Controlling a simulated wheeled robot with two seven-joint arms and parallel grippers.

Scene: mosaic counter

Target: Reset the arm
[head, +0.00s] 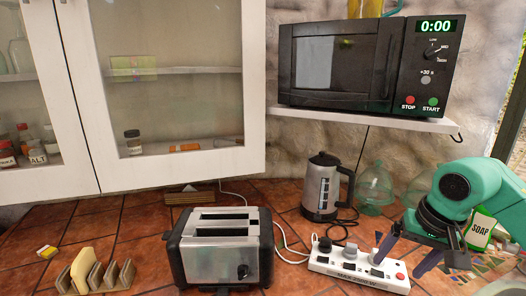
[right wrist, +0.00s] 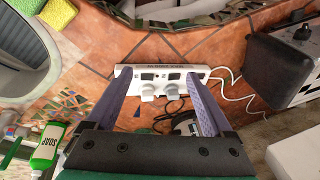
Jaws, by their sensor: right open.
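My right arm, green with a black wrist, comes in from the right in the head view. Its right gripper (head: 404,258) points down and left over the right end of the white power strip (head: 335,273). In the right wrist view the purple fingers of the right gripper (right wrist: 158,92) are spread apart with nothing held between them. The power strip (right wrist: 160,71) lies beyond the fingertips there, with two plugs (right wrist: 147,91) in it. Whether a finger touches the strip cannot be told. My left gripper is out of view.
A toaster (head: 220,245) stands left of the strip, a kettle (head: 322,187) behind it. A soap bottle (head: 480,230) and glass cover (head: 374,187) are near my right arm. A microwave (head: 340,62) sits on a shelf above. A toast rack (head: 95,272) stands front left.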

